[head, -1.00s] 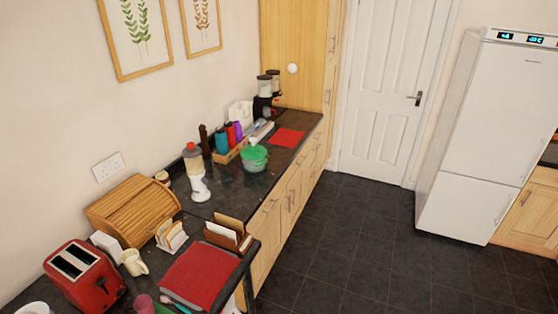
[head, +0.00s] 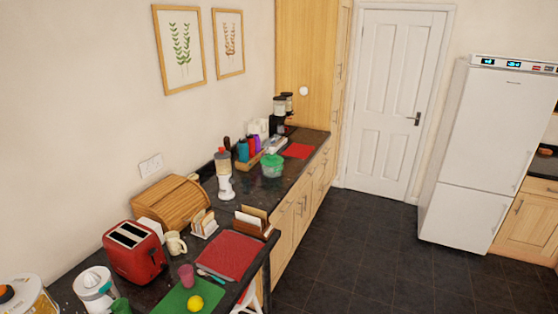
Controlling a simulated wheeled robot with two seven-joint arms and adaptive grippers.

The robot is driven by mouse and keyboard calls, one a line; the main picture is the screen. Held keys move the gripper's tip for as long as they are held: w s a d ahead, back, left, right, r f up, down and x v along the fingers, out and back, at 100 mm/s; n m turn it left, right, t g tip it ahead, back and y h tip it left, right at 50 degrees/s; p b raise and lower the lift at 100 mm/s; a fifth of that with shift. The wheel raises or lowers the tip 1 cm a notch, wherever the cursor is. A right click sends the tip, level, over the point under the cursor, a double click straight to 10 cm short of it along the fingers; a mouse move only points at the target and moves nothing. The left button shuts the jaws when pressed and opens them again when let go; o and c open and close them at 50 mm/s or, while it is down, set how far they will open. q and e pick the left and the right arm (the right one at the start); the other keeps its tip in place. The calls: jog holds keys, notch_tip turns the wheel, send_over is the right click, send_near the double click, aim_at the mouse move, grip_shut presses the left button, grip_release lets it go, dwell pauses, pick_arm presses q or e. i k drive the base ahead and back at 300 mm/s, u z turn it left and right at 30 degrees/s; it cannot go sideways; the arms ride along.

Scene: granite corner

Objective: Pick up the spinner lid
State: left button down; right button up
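A green lidded tub (head: 272,166) stands on the dark counter, at the middle of its length. It looks like a spinner with a green lid, but it is too small to be sure. A clear round container with a white top and an orange and black knob (head: 22,296) is cut off at the bottom left corner; I cannot tell whether it is a spinner. Neither of my grippers is in view.
The dark counter runs along the left wall. It holds a red toaster (head: 134,250), a wooden bread bin (head: 172,202), a blender (head: 224,174), a red board (head: 230,254) and a green board with a lemon (head: 194,302). The tiled floor (head: 340,250) on the right is clear.

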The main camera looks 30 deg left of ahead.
aim_at(274, 159)
jog(key=z, duration=0.05)
jog(key=i, duration=1.75)
jog(key=u, duration=0.6)
jog(key=i, duration=1.1)
jog(key=u, duration=1.7)
jog(key=i, duration=0.8)
jog(key=u, duration=0.75)
